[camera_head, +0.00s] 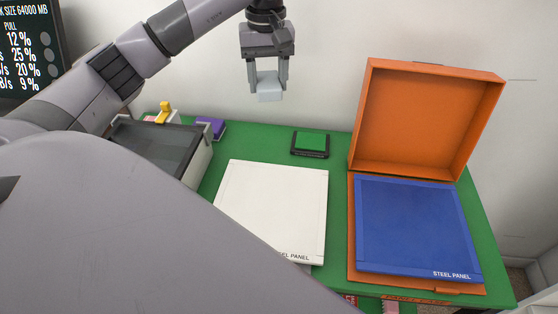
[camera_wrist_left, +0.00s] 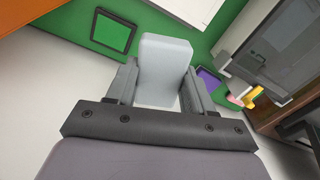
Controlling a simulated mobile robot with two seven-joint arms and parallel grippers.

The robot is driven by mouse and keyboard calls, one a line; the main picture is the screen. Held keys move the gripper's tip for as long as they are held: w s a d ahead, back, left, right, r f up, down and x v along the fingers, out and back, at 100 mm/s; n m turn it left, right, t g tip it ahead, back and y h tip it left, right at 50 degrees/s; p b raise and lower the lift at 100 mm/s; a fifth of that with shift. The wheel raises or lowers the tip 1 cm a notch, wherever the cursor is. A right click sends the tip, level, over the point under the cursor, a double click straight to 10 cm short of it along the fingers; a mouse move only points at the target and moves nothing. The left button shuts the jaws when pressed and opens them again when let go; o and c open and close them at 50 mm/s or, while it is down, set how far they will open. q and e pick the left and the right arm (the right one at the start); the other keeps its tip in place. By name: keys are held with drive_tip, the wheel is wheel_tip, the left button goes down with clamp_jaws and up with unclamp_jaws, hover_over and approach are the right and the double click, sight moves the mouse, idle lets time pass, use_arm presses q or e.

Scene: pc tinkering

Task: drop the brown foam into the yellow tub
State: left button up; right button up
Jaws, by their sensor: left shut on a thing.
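My left gripper (camera_head: 268,90) is high above the back of the green table, shut on a pale blue-grey block (camera_head: 269,88). In the left wrist view the block (camera_wrist_left: 163,70) sits between both fingers (camera_wrist_left: 162,88), clear of the table. The held block does not look brown, and I see no brown foam elsewhere. I cannot make out a yellow tub; a small yellow piece (camera_head: 165,112) shows at the back left, and also in the left wrist view (camera_wrist_left: 248,97). My right gripper is not in view.
An open orange case (camera_head: 430,118) holds a blue steel panel (camera_head: 415,225). A white panel (camera_head: 275,205) lies mid-table. A black-framed green square (camera_head: 310,143), a purple item (camera_head: 211,127) and a dark-topped box (camera_head: 155,147) stand behind. My grey arm hides the front left.

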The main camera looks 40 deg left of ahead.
use_arm(q)
drive_tip(key=shift+a+f+n, duration=0.2)
drive_tip(key=shift+a+n, duration=0.3)
drive_tip(key=shift+a, duration=0.25)
drive_tip(key=shift+a+f+b, duration=0.2)
drive_tip(key=shift+f+b, duration=0.05)
drive_tip(key=shift+b, duration=0.1)
drive_tip(key=b, duration=0.3)
hover_over(265, 156)
wheel_tip(265, 156, down, 14)
drive_tip(key=shift+a+f, duration=0.1)
wheel_tip(265, 156, down, 5)
drive_tip(key=shift+r, duration=0.1)
drive_tip(key=shift+f, duration=0.2)
drive_tip(key=o, duration=1.1)
drive_tip(key=shift+r, duration=0.1)
